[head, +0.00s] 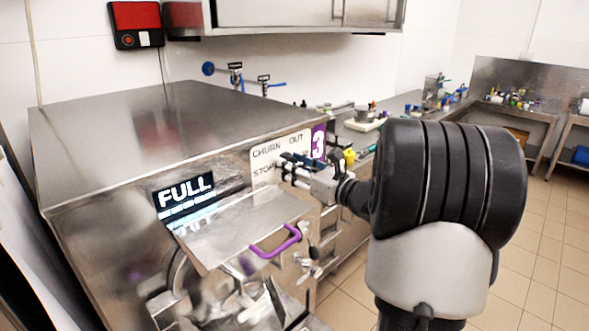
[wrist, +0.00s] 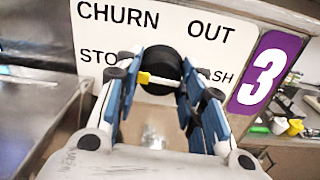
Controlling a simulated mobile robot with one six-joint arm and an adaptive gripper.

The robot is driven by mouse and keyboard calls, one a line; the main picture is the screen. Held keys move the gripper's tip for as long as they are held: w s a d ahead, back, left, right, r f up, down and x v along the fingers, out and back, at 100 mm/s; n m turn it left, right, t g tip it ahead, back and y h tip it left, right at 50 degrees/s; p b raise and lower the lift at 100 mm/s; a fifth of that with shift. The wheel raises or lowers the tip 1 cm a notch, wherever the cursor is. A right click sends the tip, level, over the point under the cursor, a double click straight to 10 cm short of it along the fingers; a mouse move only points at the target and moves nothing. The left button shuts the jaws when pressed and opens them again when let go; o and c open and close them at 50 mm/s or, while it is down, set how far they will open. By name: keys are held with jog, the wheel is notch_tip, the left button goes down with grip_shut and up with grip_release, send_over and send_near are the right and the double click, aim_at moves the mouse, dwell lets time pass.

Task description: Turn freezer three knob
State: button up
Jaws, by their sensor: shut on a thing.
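The freezer (head: 110,130) is a steel machine with a purple "3" label (head: 318,143) at the right of its front. Its white dial plate (head: 262,163) reads CHURN, OUT and STO, with "SH" at the lower right; the rest of the lower words is hidden. In the wrist view the black round knob (wrist: 158,66) sits in the middle of the plate, with a yellow mark near its lower left. My gripper (wrist: 163,88) is at the knob, its blue-padded fingers on either side, shut on it. In the head view my gripper (head: 290,168) covers the knob.
The freezer's display (head: 186,192) reads FULL. A steel lid or chute with a purple handle (head: 275,242) juts out below and left of my gripper. A counter with small items (head: 365,118) runs behind. The tiled floor at the right is clear.

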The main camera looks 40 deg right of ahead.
jog(key=shift+m+p, duration=5.85)
jog(key=shift+m, duration=11.95)
jog(key=o, duration=1.1)
